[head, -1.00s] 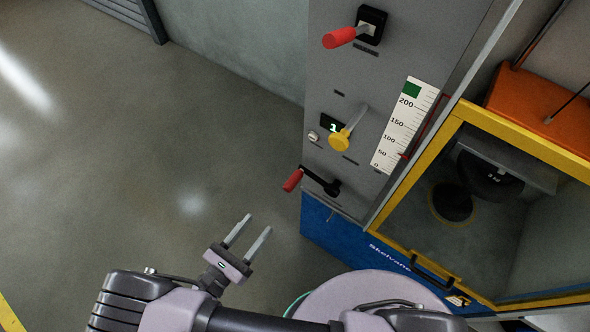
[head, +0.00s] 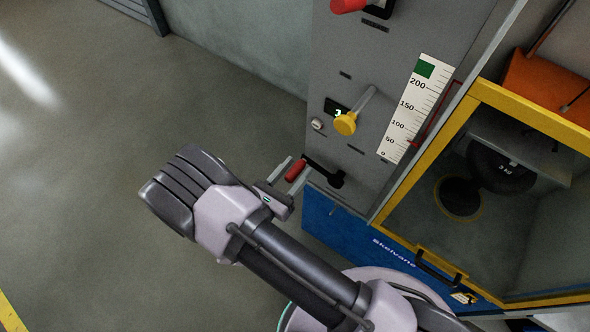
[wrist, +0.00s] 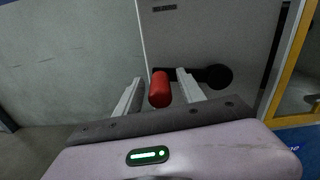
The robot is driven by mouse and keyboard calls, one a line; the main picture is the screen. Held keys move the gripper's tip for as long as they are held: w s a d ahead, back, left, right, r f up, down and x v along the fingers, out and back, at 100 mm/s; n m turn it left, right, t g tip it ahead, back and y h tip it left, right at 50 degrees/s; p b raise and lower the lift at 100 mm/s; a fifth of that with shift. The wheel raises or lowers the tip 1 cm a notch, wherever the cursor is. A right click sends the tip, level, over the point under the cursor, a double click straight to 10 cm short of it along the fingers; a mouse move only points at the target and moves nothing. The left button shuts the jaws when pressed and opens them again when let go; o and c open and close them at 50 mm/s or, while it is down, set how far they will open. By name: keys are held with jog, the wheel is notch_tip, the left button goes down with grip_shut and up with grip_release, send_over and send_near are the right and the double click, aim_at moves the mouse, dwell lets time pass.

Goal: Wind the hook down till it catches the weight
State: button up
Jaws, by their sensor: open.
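The crank has a black arm and a red handle (head: 295,170) low on the grey machine panel. In the wrist view the red handle (wrist: 159,89) stands between the two fingers of my gripper (wrist: 157,92), with a gap on each side. My gripper (head: 291,171) is open around the handle and is not closed on it. The black weight (head: 502,168), with kg lettering, is behind the yellow-framed window at the right. The hook cannot be made out.
A yellow knob (head: 345,124) on a lever and a white scale (head: 415,108) marked up to 200 are on the panel above the crank. Another red handle (head: 348,5) is at the top. The yellow-framed door (head: 420,188) stands at the right. The floor at left is clear.

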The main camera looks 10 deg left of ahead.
grip_shut()
dwell(1.3)
